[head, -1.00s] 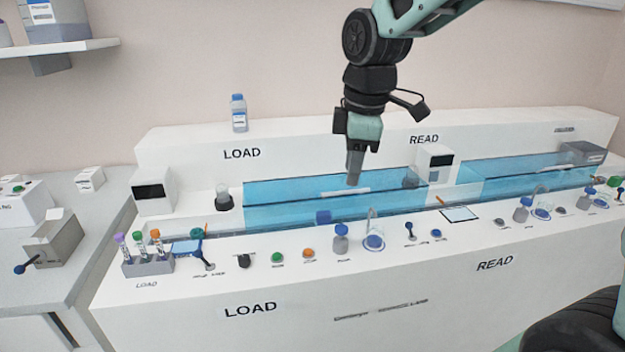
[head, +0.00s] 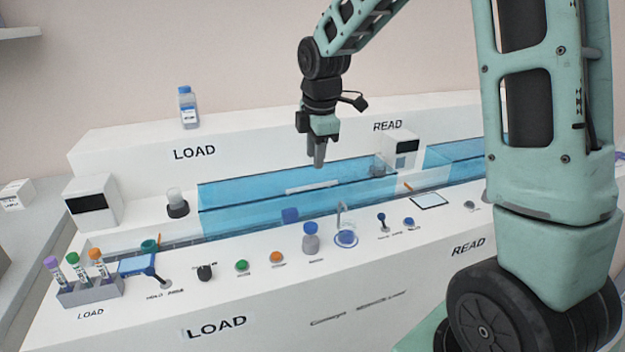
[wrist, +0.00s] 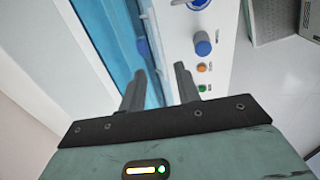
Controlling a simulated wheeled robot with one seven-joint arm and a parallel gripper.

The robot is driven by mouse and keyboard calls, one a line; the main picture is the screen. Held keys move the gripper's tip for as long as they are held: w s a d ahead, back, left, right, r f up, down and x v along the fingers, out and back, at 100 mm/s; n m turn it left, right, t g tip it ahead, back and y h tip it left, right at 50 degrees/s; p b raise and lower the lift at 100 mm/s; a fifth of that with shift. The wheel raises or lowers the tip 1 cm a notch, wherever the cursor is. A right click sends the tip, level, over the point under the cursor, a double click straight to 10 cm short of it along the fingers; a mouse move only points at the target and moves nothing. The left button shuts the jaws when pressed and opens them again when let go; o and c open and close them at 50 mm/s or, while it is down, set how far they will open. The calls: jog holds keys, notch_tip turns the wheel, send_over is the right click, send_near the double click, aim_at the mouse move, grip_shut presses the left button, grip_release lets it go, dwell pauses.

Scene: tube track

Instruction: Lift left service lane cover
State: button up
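The left service lane cover (head: 240,194) is a translucent blue panel on the LOAD side of the white bench. A pale bar (head: 312,187) lies along its upper part. My gripper (head: 318,162) points down above the cover, near this bar and apart from it in the head view. In the wrist view my gripper (wrist: 159,88) shows two dark fingers spread with nothing between them. The blue cover (wrist: 92,30) runs beside the fingers there.
Another bottle (head: 188,108) stands on the back ledge.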

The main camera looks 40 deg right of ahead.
aim_at(312, 185)
jog(key=f, duration=0.2)
jog(key=w+f, duration=0.1)
jog(key=f, duration=0.4)
jog(key=shift+w+d+f, duration=0.2)
jog(key=shift+w+f, duration=0.05)
jog(key=shift+f, duration=0.05)
jog(key=shift+c, duration=0.2)
grip_shut()
